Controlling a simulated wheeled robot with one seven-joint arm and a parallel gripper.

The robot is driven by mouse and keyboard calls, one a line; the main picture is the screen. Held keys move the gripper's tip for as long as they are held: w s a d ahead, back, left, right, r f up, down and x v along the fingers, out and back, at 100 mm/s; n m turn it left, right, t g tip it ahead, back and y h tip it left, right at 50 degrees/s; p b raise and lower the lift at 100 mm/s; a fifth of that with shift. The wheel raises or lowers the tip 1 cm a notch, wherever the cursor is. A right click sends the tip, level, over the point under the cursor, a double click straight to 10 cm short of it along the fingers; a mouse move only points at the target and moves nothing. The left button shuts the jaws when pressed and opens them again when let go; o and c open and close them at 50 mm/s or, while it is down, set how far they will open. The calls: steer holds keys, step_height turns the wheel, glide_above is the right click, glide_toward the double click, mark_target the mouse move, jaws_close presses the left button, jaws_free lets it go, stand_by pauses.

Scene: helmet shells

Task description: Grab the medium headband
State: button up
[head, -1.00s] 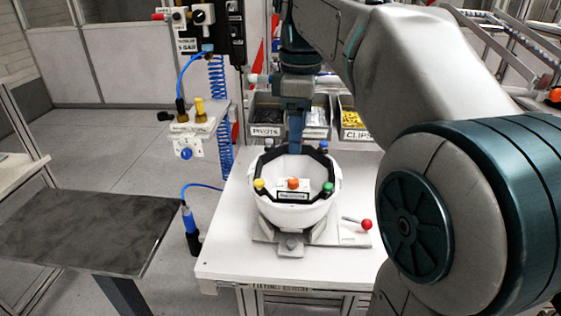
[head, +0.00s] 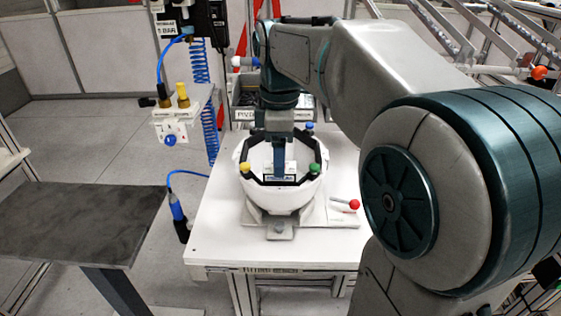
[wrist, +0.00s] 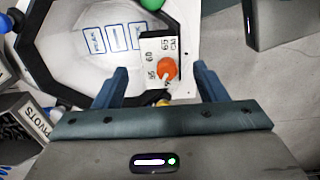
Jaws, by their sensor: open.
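A black, many-sided headband (head: 321,153) sits in the mouth of an upturned white helmet shell (head: 283,203), with yellow, green and blue knobs around it. Its size label is too small to read. In the wrist view the headband (wrist: 30,62) runs along the left, with a white plate of numbers and an orange knob (wrist: 166,69) on the near right side. My gripper (head: 279,172) points down at the shell's front. In the wrist view its two fingers (wrist: 161,72) are apart, on either side of the orange knob and plate; I cannot tell whether they touch. In the head view my gripper hides the orange knob.
The shell rests on a grey stand (head: 280,229) on a white table. A red-tipped lever (head: 354,204) is to its right. Bins (head: 243,98) stand behind. A blue tool (head: 178,216) hangs at the table's left edge; a dark bench (head: 80,220) is farther left.

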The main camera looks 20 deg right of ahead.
mark_target(289, 179)
steer(key=shift+f, duration=1.45)
steer(key=c, duration=1.1)
